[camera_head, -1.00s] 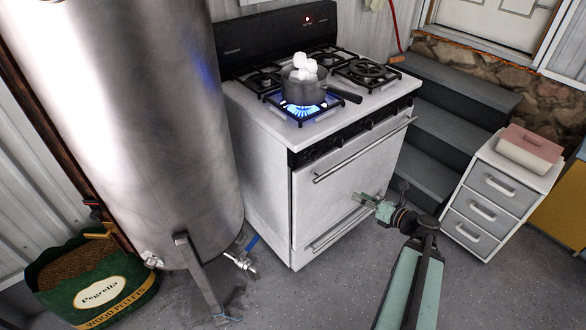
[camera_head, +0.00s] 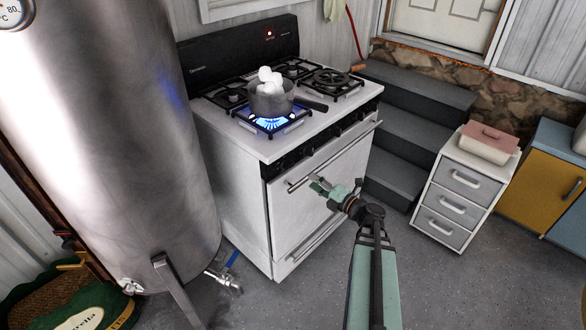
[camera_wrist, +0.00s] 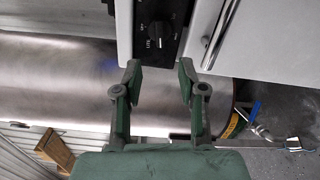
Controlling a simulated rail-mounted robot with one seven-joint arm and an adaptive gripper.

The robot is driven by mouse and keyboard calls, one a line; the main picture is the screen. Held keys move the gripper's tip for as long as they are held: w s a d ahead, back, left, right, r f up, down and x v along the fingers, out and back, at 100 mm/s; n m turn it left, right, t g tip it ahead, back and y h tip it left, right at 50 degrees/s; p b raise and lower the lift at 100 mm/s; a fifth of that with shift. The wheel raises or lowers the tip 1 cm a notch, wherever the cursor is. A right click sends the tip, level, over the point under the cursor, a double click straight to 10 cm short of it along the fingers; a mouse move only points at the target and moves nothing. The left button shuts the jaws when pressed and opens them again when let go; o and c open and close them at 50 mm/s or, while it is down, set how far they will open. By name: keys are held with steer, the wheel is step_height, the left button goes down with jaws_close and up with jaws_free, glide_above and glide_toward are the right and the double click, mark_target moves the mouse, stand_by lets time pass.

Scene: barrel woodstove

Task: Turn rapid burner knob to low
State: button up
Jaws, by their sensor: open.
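The white stove (camera_head: 235,205) has a black front panel (camera_head: 285,163) with several dark knobs. The front-left burner (camera_head: 270,124) burns with a blue flame. In the wrist view, one black knob (camera_wrist: 159,31) with a pale mark sits on the panel, straight ahead of my gripper (camera_wrist: 159,72). The labels around it are too small to read, and I cannot tell if it is the rapid burner's knob. My gripper is open and empty, apart from the knob. In the head view my gripper (camera_head: 318,188) is in front of the oven door, below and right of the panel's left end.
A grey pot (camera_head: 268,102) with white round things stands over the flame, its handle pointing right. The oven door handle (camera_head: 330,158) runs below the panel; in the wrist view it (camera_wrist: 219,35) is right of the knob. A large steel tank (camera_head: 120,140) stands left.

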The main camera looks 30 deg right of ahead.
mark_target(291, 167)
steer(key=p+x, duration=0.1)
steer(key=x, duration=0.9)
steer(key=shift+w+a, duration=0.15)
steer(key=shift+w, duration=0.1)
jaws_close()
